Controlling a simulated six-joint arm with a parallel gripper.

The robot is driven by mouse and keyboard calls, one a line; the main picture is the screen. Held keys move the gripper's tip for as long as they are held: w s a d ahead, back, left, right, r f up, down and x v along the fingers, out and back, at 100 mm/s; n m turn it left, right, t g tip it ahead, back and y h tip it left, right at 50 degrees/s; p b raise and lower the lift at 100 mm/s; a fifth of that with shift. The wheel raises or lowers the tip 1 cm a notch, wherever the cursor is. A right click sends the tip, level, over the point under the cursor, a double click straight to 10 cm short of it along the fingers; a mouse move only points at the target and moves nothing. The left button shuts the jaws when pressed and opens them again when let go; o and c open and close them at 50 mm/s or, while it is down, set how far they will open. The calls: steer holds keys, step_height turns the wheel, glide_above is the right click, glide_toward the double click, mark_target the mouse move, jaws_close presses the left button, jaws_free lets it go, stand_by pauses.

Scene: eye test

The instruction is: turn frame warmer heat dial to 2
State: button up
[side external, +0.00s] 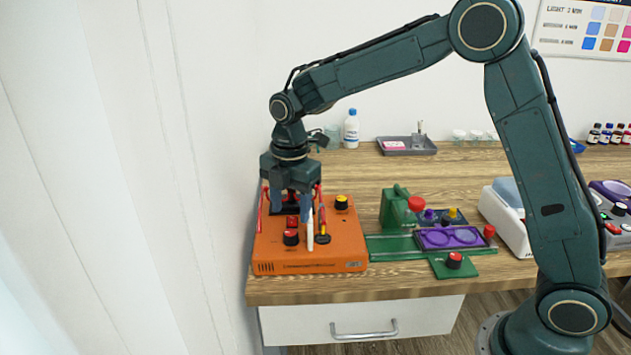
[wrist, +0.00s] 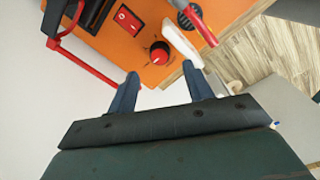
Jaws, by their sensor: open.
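The orange box (side external: 335,258), which looks like the frame warmer, sits at the left end of the wooden table. A black dial with a red cap (side external: 291,238) is on its front part; it also shows in the wrist view (wrist: 159,53). A second dial with a yellow cap (side external: 341,202) is further back. The labels are too small to read, so I cannot tell which is the heat dial. My gripper (side external: 292,212) is open and empty above the box, pointing down. In the wrist view its fingertips (wrist: 161,73) are apart, on either side of the red-capped dial's line, not visibly touching it.
A red rocker switch (wrist: 128,20) is beside the dial. Red rods flank the gripper. A green device (side external: 395,208) and purple tray (side external: 455,238) are to the right.

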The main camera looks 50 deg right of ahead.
mark_target(291, 232)
steer(key=shift+w+f, duration=0.1)
steer(key=shift+f, duration=2.85)
steer(key=c, duration=1)
